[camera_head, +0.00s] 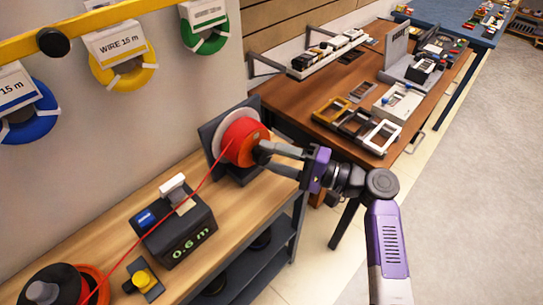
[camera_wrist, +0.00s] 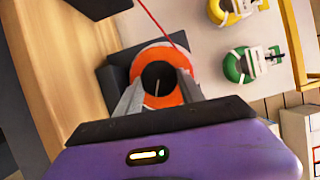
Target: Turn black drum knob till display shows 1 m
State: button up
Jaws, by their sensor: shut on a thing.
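The drum (camera_head: 240,136) is a spool of red-orange wire with a pale flange on a dark stand at the bench's far end. It also shows in the wrist view (camera_wrist: 143,62), with the round black knob (camera_wrist: 158,76) at its centre. My gripper (camera_head: 262,151) is at the drum's front, its fingers on either side of the knob and shut on it. In the head view the fingers largely hide the knob. The display (camera_head: 191,242) on the dark meter box reads 0.6 m in green.
A red wire (camera_head: 150,232) runs from the drum past the meter to another reel (camera_head: 92,278) at front left. A yellow knob (camera_head: 143,279) sits beside the meter. Wire coils hang from a yellow rail (camera_head: 75,42) above. A brown table (camera_head: 335,95) with frames stands behind right.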

jog(key=shift+f+m+y, duration=0.15)
jog(key=shift+m+y, duration=0.15)
jog(key=shift+m, duration=0.8)
jog(key=shift+t, duration=0.3)
jog(key=o, duration=1.4)
jog(key=shift+c, duration=0.2)
jog(key=b+v, duration=0.1)
jog(key=v, duration=0.6)
jog(key=shift+s+d+b, duration=0.15)
jog(key=shift+d+b, duration=0.15)
jog(key=shift+d, duration=0.05)
jog(key=shift+f, duration=0.1)
